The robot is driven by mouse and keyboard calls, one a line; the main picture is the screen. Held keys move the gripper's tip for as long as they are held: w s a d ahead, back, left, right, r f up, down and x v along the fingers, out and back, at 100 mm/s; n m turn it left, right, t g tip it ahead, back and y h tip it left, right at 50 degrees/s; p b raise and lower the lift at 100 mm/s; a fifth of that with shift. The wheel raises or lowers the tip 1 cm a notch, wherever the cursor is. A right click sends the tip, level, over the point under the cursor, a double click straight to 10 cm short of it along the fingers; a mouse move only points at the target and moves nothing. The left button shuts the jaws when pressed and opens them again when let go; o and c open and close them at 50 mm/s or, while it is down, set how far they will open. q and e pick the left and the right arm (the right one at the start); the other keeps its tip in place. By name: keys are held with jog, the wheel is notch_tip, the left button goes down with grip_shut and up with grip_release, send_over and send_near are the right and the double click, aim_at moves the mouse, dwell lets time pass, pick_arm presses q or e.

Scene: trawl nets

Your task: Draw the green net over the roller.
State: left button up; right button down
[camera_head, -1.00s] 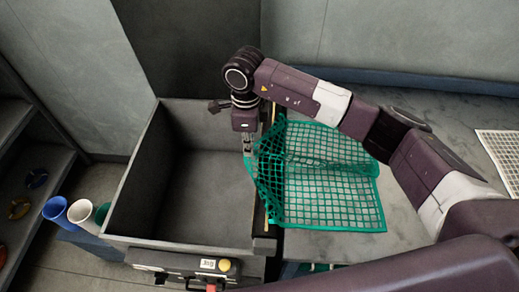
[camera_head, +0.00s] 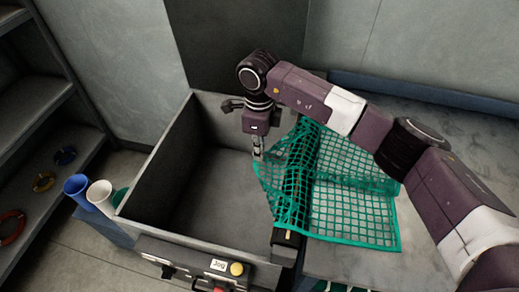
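The green net (camera_head: 350,208) lies partly on the grey table at right. It passes up over the roller, whose near end (camera_head: 287,238) shows at the bin's right edge; the net hides most of the roller. The net's left part hangs over the bin side. My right gripper (camera_head: 258,155) points down above the bin, left of the roller. Its fingers are close together at the net's left corner and appear shut on it. My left gripper is not in view.
The open grey bin (camera_head: 152,168) is empty inside. A control box (camera_head: 190,268) with a yellow button is on its front. Blue (camera_head: 77,186) and white (camera_head: 101,196) cups stand at left, by a shelf (camera_head: 40,105) with coloured rings. The grey table (camera_head: 460,130) is bare behind my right arm.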

notch_tip(320, 180, down, 5)
jog(key=b, duration=0.3)
jog(key=shift+f+b, duration=0.1)
jog(key=shift+b, duration=0.25)
jog(key=c, duration=2.1)
grip_release()
jog(key=shift+o, duration=0.3)
jog(key=o, duration=0.5)
jog(key=shift+o, duration=0.8)
jog(key=o, duration=0.6)
jog(key=shift+c, duration=0.2)
